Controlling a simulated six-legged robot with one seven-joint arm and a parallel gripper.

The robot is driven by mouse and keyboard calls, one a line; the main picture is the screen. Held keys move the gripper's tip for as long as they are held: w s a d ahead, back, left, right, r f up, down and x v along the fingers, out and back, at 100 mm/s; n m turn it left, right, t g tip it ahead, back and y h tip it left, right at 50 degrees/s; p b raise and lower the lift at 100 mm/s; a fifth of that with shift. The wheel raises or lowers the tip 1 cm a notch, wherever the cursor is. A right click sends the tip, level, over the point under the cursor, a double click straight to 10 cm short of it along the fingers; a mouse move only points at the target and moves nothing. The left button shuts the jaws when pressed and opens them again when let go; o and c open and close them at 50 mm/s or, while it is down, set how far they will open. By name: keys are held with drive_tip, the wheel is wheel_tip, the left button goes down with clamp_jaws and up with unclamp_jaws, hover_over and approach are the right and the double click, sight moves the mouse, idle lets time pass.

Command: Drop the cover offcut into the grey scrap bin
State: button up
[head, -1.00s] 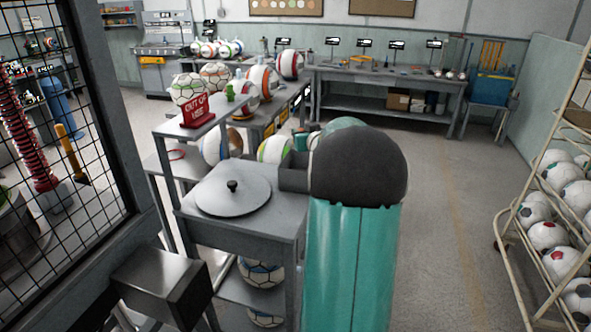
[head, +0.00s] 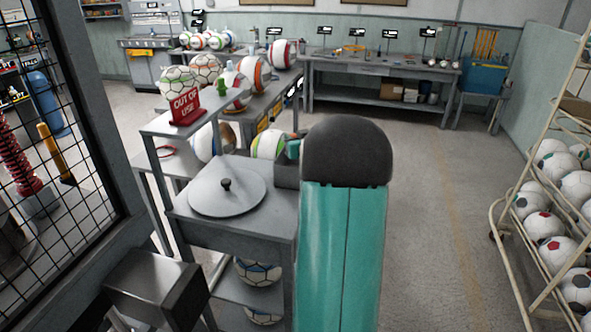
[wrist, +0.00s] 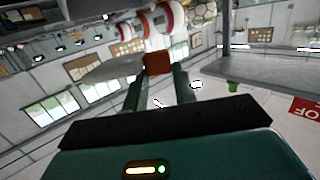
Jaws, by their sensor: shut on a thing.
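The cover offcut, an orange-brown piece (wrist: 157,62), is between the fingertips of my gripper (wrist: 158,74) in the wrist view, which looks upside down. My gripper is shut on it and holds it up in the air. In the head view my own teal arm hides most of the gripper. A small dark grey box (head: 286,174), which looks like the scrap bin, stands at the right back edge of the grey table (head: 235,229). My arm partly covers it, and its inside is not visible.
A round grey lid (head: 227,189) with a black knob lies on the table. A mesh panel (head: 60,130) is at left, a ball rack (head: 540,220) at right. The floor right of my arm is clear.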

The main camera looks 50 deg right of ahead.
drive_tip(key=shift+w+f, duration=0.1)
drive_tip(key=shift+f, duration=0.25)
drive_tip(key=o, duration=1)
drive_tip(key=shift+o, duration=0.2)
drive_tip(key=v, duration=1.3)
drive_tip(key=shift+s+a, duration=0.15)
drive_tip(key=shift+s, duration=0.15)
drive_tip(key=shift+r, duration=0.15)
